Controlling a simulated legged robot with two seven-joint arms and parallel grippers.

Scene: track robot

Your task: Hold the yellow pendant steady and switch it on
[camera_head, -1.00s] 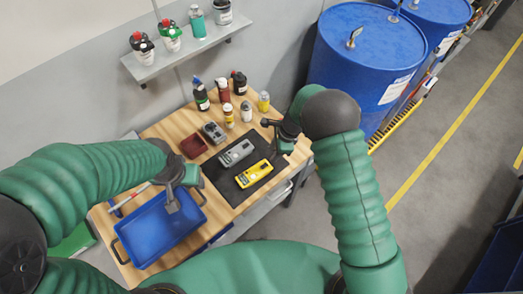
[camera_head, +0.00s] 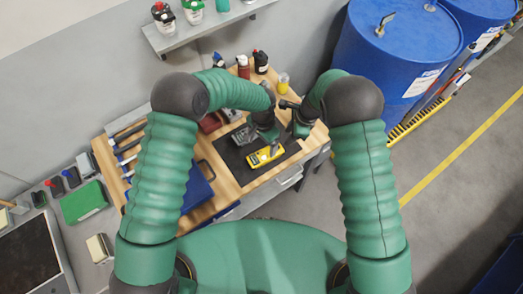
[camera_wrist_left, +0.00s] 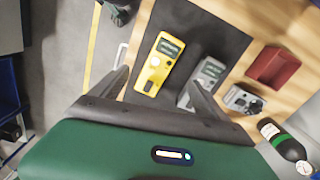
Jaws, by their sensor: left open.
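The yellow pendant (camera_head: 264,155) lies on a dark mat (camera_head: 235,160) on the wooden bench. In the left wrist view the yellow pendant (camera_wrist_left: 158,66) shows its small dark screen and buttons. My left gripper (camera_head: 274,146) is above it, open, with its fingers apart and no visible contact. In the wrist view the left fingers (camera_wrist_left: 160,92) frame the pendant's lower end. A grey pendant (camera_wrist_left: 203,80) lies beside it, partly covered by one finger. My right gripper (camera_head: 287,104) is just beyond the left one, near the bench's right side. Its fingertips are too small to judge.
A red bin (camera_wrist_left: 273,68) and a smaller grey device (camera_wrist_left: 242,99) lie beyond the grey pendant. Bottles (camera_head: 261,62) stand at the bench's back. A blue tray (camera_head: 196,193) is at left, partly behind my left arm. Blue drums (camera_head: 395,50) stand at right.

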